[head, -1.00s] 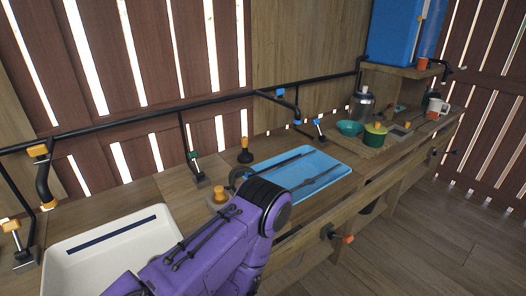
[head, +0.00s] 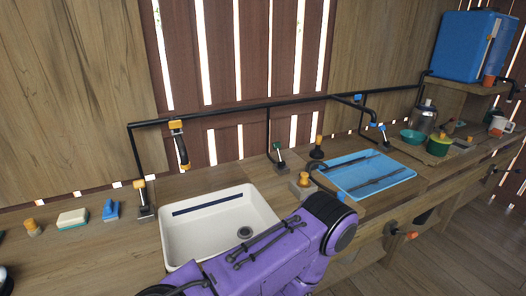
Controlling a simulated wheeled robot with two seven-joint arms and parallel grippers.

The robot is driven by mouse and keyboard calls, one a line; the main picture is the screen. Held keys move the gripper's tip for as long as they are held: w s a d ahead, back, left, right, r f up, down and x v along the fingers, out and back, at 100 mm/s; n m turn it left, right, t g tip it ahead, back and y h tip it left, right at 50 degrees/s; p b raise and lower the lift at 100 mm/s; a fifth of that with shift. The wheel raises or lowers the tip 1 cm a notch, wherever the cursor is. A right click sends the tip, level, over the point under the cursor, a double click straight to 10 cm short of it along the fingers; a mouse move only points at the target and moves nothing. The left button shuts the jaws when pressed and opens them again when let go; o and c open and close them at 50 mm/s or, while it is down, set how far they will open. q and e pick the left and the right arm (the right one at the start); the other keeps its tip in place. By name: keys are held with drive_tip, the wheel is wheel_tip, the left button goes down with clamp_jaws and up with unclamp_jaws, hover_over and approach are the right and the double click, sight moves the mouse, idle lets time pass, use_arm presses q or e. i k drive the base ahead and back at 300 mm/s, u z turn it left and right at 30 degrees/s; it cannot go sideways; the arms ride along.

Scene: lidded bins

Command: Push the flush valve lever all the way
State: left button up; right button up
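I cannot tell which fitting is the flush valve lever. A small lever with an orange top (head: 141,190) stands upright on a dark base at the left of the white sink. A red-ended handle (head: 408,235) sticks out from the counter's front. My purple arm crosses the bottom middle, with its dark joint in front of the counter. Neither gripper shows.
The white sink (head: 262,207) is left of the blue tray (head: 398,178). A black pipe (head: 230,114) runs along the wall. A sponge (head: 72,219) and a blue brush (head: 111,211) lie at the left. A blue tank (head: 464,47) stands on the right shelf.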

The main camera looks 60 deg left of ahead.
sight(276, 146)
drive_tip(key=u, duration=1.1)
